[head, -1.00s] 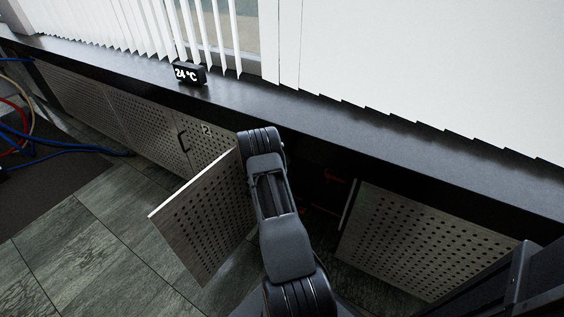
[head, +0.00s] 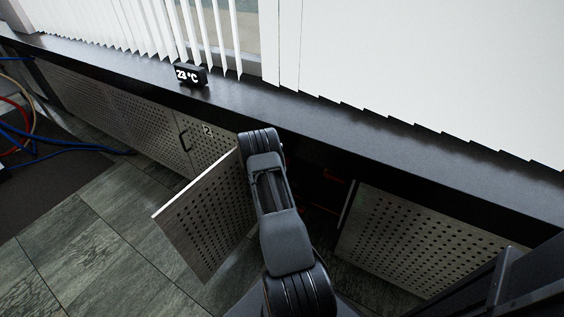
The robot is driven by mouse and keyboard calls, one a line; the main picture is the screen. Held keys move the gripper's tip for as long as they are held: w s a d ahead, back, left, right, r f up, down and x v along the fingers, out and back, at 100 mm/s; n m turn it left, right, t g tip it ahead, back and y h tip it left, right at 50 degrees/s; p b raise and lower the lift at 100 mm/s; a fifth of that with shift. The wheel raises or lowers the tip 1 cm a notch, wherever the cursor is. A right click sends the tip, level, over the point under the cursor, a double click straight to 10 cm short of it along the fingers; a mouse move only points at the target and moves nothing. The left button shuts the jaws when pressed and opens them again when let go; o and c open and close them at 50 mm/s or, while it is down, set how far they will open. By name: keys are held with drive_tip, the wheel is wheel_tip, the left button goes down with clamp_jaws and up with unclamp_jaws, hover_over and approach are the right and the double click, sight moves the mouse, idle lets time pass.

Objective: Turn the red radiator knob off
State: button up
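Small red parts (head: 334,176) show in the dark open bay, just right of my arm. I cannot tell whether one of them is the red radiator knob. The radiator itself is lost in shadow. A small black thermometer display (head: 190,75) on the sill reads 23 °C.
A perforated metal door (head: 205,220) stands swung open left of my arm. Another perforated panel (head: 420,240) is to the right of the opening. The dark sill (head: 350,130) overhangs the bay. Blue and red hoses (head: 60,153) lie at the far left. Tiled floor is clear at lower left.

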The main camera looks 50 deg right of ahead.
drive_tip(key=n, duration=0.3)
drive_tip(key=shift+n+p, duration=0.35)
drive_tip(key=shift+n, duration=0.05)
drive_tip(key=shift+n+p, duration=0.3)
drive_tip(key=shift+n, duration=1.4)
drive_tip(key=o, duration=0.9)
drive_tip(key=shift+a, duration=0.15)
drive_tip(key=p+v, duration=0.2)
drive_tip(key=v, duration=1.1)
drive_tip(key=shift+a+f, duration=0.1)
drive_tip(key=shift+a, duration=0.2)
